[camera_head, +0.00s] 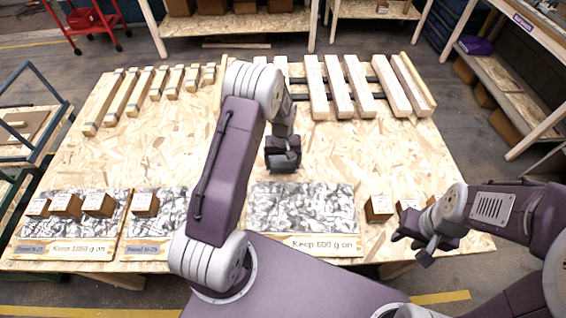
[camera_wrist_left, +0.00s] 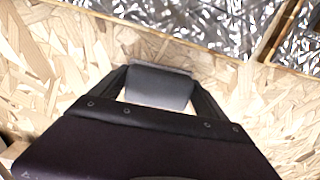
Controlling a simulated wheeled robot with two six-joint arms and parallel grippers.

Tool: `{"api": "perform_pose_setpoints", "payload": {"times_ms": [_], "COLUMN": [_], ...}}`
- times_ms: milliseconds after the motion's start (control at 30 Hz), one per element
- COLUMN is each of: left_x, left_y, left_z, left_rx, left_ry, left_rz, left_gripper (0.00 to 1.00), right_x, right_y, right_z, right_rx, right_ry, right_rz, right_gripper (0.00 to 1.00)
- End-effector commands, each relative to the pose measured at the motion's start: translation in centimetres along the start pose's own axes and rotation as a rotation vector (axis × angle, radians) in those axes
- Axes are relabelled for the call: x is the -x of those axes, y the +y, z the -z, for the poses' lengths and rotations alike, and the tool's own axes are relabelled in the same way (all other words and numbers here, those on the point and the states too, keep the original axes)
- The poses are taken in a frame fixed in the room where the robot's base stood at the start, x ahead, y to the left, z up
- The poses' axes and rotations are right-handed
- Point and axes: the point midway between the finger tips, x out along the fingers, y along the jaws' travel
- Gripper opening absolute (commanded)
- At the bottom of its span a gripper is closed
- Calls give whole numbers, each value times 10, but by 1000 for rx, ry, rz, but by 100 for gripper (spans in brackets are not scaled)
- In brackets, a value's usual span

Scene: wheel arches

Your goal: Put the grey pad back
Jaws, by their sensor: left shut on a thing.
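My left gripper (camera_head: 283,160) is over the bare middle of the wooden board, behind the right-hand foil panel. In the left wrist view its two dark fingers (camera_wrist_left: 160,95) are shut on the grey pad (camera_wrist_left: 160,86), a small smooth block held between them. In the head view the pad is hidden or cannot be told from the dark gripper. My right gripper (camera_head: 418,246) is at the board's front right, near small brown boxes; its fingers seem apart, with nothing visible between them.
The board (camera_head: 340,150) carries graded wooden bars (camera_head: 122,98) at back left and longer bars (camera_head: 340,88) at back right. Foil panels (camera_head: 300,206) lie along the front, the right one labelled "Keep 600 g on". Several boxes (camera_head: 98,205) stand at front left, others (camera_head: 379,208) at right.

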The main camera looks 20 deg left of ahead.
Motion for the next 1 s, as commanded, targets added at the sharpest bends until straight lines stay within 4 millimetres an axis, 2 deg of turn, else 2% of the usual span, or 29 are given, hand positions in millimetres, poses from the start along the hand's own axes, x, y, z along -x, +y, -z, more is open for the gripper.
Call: {"api": "perform_pose_setpoints", "payload": {"times_ms": [333, 367, 400, 633, 733, 1000], "left_x": [-4, -3, -3, -2, 8, 76], "left_y": [0, 0, 0, 0, 1, 1], "left_z": [0, 0, 0, 0, 1, 1], "left_rx": [0, 0, 0, 0, 0, 0], "left_ry": [2, 2, 2, 1, 4, 7], "left_rz": [-1, -1, -1, -1, -1, -3], "left_gripper": [41, 93, 100, 100, 100, 100], "right_x": [-3, -2, -2, -1, 0, 0], "right_y": [0, 0, 0, 0, 0, 0], "right_z": [0, 0, 0, 0, 0, 0], "right_rx": [0, 0, 0, 0, 0, 0], "right_ry": [0, 0, 0, 0, 0, 0], "right_rz": [0, 0, 0, 0, 0, 0], "right_gripper": [36, 36, 36, 36, 36, 36]}}
